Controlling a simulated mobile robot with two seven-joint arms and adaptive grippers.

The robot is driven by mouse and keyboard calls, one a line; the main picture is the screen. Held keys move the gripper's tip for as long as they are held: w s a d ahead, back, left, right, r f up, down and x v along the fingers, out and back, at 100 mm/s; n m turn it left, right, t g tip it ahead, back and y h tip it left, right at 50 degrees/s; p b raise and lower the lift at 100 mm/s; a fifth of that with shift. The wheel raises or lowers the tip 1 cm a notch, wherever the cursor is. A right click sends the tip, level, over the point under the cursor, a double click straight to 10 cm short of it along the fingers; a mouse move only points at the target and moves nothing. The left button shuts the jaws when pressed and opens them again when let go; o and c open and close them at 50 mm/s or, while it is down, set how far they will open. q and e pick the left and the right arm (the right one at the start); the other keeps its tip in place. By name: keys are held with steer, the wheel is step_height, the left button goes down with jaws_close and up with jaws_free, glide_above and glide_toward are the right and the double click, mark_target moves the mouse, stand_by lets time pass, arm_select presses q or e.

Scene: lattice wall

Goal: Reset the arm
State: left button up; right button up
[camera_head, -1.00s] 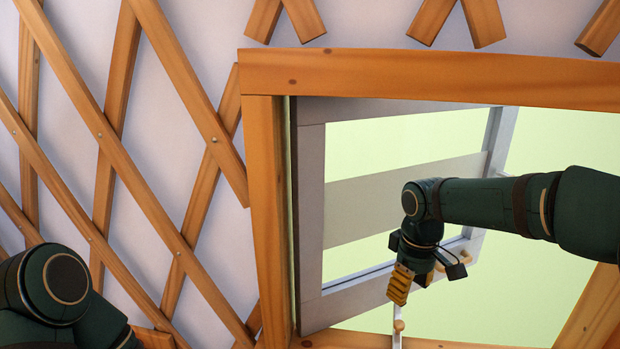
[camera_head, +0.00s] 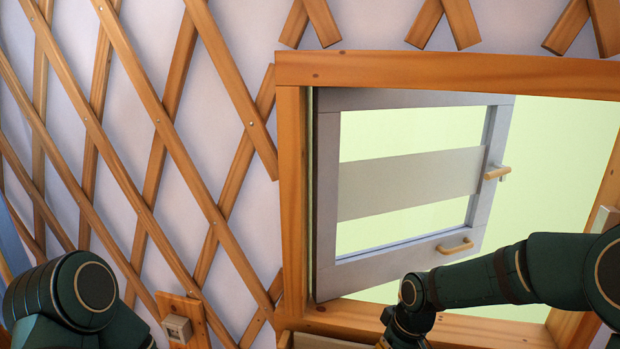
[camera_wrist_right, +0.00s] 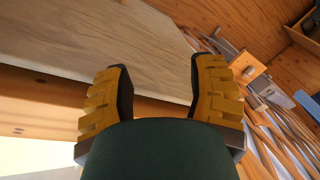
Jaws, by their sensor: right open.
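My right arm (camera_head: 500,275) comes in from the right in the head view, in front of the lower part of the window opening. Its gripper is mostly cut off by the bottom edge there. In the right wrist view my right gripper (camera_wrist_right: 158,85) shows two yellow ridged fingers spread apart with nothing between them. A pale wooden board lies beyond the fingertips. My left arm (camera_head: 75,295) shows only as a dark green joint at the lower left of the head view. My left gripper is out of view.
A grey window sash (camera_head: 325,200) stands swung open inside the wooden frame (camera_head: 450,72), with wooden handles (camera_head: 455,246) on it. Lattice slats (camera_head: 130,130) cover the wall at left. A switch box (camera_head: 177,328) sits low on the wall.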

steer(key=s+a+f+m+b, duration=0.1)
steer(key=s+a+f+m, duration=0.1)
steer(key=s+f, duration=0.3)
steer(key=s+a+f+m+t+y+b, duration=0.1)
steer(key=s+f, duration=0.4)
steer(key=f, duration=0.6)
steer(key=s+a+f+m+b, duration=0.3)
steer(key=s+f+m, duration=0.1)
steer(key=f, duration=0.4)
steer(key=shift+s+a+f+t+y, duration=0.3)
steer(key=shift+s+t, duration=0.1)
steer(key=shift+s, duration=0.45)
